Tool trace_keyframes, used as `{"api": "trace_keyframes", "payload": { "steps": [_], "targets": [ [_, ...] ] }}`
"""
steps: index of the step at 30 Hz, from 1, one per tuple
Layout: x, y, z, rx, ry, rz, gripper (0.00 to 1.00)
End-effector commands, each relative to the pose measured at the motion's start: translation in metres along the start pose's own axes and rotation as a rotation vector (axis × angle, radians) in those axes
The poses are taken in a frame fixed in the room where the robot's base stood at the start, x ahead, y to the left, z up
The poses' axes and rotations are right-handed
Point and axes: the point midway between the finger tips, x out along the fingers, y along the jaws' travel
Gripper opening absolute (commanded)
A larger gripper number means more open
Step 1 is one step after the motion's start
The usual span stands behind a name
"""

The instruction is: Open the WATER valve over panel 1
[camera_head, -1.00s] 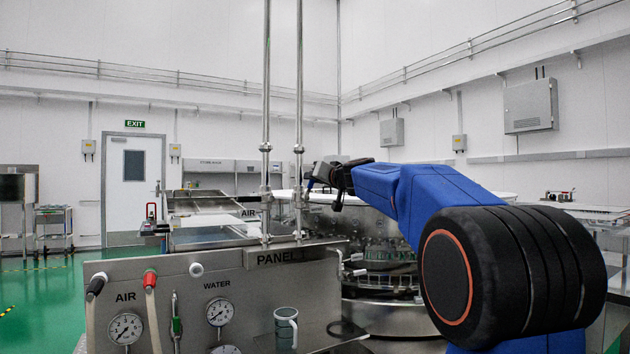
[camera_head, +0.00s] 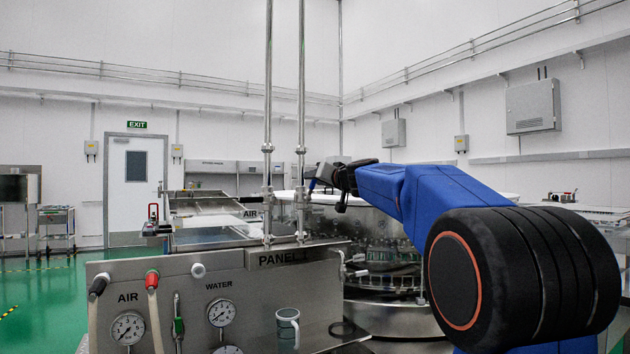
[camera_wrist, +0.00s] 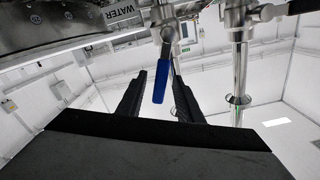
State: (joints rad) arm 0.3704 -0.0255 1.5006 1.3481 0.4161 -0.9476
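The WATER valve shows in the wrist view as a blue lever handle (camera_wrist: 160,83) hanging from a metal fitting, beside a WATER label (camera_wrist: 120,11). My gripper (camera_wrist: 159,78) is open, with one black finger on each side of the handle. In the head view, my gripper (camera_head: 328,176) is at the end of my blue arm, just right of two upright pipes (camera_head: 269,90). Panel 1 (camera_head: 300,285) is a metal front with gauges and hoses.
Another valve fitting on a pipe (camera_wrist: 239,70) stands right of the gripper in the wrist view. A round metal washer (camera_head: 385,240) stands behind panel 1. Green floor (camera_head: 45,310) is open at left.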

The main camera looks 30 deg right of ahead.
Motion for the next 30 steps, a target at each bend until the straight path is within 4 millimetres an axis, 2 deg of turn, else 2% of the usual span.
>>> {"api": "trace_keyframes", "payload": {
  "steps": [21, 24, 30],
  "targets": [
    [-0.131, 0.000, 0.000, 0.000, 0.002, 0.002, 0.33],
    [-0.146, 0.000, -0.001, 0.000, 0.003, 0.002, 0.33],
    [-0.163, 0.000, 0.000, 0.000, 0.001, 0.001, 0.33]
  ]
}}
